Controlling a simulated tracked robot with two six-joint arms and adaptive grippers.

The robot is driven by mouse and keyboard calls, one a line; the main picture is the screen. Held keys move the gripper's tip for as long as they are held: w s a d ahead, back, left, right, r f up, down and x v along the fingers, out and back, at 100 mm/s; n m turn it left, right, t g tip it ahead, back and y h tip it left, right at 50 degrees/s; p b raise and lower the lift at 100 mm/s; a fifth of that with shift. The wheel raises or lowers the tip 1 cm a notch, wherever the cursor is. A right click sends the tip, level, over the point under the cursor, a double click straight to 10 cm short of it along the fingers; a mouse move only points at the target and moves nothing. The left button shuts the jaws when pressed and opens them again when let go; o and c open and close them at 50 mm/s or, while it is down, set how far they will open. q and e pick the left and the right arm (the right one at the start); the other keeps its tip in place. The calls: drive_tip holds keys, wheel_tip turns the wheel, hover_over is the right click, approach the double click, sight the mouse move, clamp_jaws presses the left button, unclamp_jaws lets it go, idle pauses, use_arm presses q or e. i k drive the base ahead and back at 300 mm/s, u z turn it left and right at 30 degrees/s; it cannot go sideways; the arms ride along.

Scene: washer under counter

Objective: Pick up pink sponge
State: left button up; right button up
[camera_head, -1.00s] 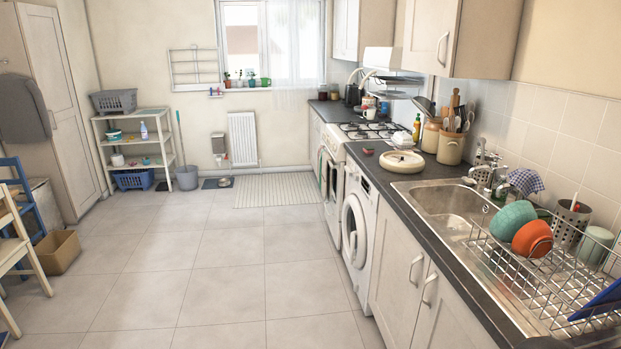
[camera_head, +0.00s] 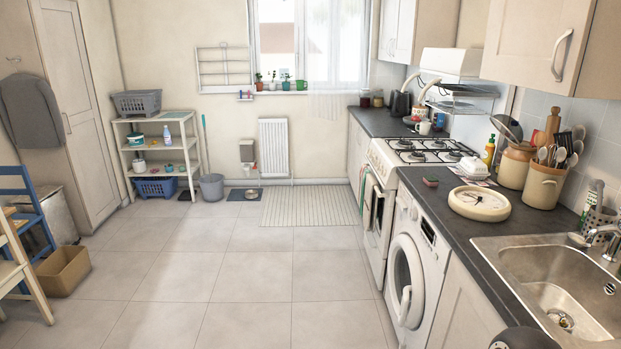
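A small pinkish-red block (camera_head: 430,182), which looks like the pink sponge, lies on the dark counter (camera_head: 425,202) above the washing machine. It sits left of a round cream dial (camera_head: 479,203) that looks like a clock or scale, and is apart from it. It is too small to make out in detail. Neither of my grippers shows. A dark rounded part at the bottom right edge may be part of my arm.
The washing machine (camera_head: 413,270) stands under the counter beside the stove (camera_head: 415,152). A steel sink (camera_head: 556,285) is at the right. Utensil jars (camera_head: 542,184) stand behind the dial. The tiled floor (camera_head: 240,250) is clear. A cardboard box (camera_head: 64,271) sits at the left.

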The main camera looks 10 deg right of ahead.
sight(430, 180)
drive_tip(key=z, duration=0.05)
drive_tip(key=i, duration=1.35)
drive_tip(key=z, duration=0.35)
drive_tip(key=i, duration=1.25)
drive_tip(key=z, duration=0.3)
